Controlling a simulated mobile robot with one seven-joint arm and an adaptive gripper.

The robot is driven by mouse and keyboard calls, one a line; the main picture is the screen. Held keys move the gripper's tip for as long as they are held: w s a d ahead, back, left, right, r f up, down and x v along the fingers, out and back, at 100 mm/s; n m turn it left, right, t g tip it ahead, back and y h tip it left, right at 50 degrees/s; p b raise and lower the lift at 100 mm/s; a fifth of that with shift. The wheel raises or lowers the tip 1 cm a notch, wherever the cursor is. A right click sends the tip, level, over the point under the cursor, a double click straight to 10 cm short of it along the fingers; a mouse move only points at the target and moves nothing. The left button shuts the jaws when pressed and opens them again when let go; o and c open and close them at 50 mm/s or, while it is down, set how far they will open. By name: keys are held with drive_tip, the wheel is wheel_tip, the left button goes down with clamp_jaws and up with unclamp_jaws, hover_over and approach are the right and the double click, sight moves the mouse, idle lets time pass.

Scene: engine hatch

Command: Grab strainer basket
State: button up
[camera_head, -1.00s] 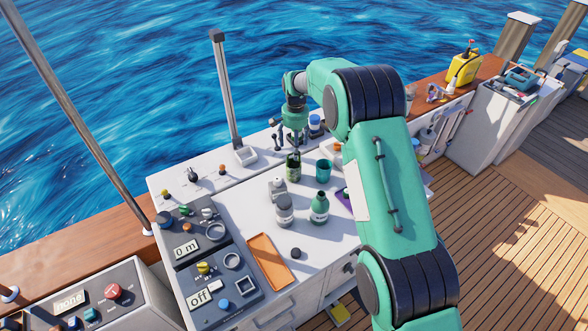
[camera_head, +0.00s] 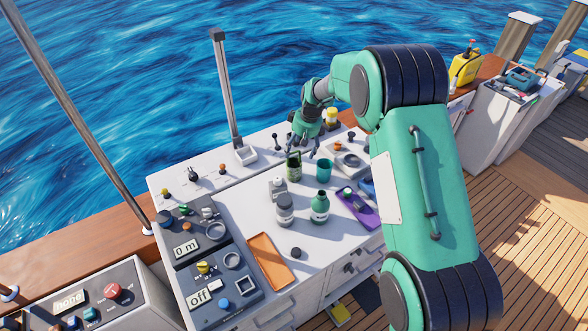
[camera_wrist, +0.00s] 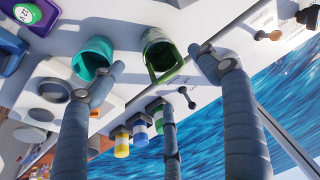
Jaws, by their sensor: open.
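A dark green, open-topped container, which looks like the strainer basket (camera_head: 293,166), stands on the white counter. In the wrist view the basket (camera_wrist: 163,55) shows its open mouth and a looped rim, ahead of and between my spread fingers. My gripper (camera_head: 304,146) is just behind and slightly right of it, above the counter. My gripper (camera_wrist: 163,78) is open and empty, with its fingers apart. I cannot tell whether any finger touches the basket.
A teal cup (camera_head: 324,168) stands close to the right of the basket. A grey bottle (camera_head: 285,210), a green bottle (camera_head: 320,206) and an orange tray (camera_head: 269,261) are nearer. A purple tray (camera_head: 358,210) is at right.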

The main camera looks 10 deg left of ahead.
sight(296, 161)
drive_tip(key=shift+s+d+n, duration=0.15)
drive_tip(key=shift+d+n, duration=0.15)
drive_tip(key=shift+n, duration=0.5)
drive_tip(key=shift+x, duration=4.3)
drive_tip(key=shift+p+x, duration=0.4)
drive_tip(key=shift+x, duration=2.2)
drive_tip(key=c, duration=1.2)
drive_tip(key=shift+r, duration=0.1)
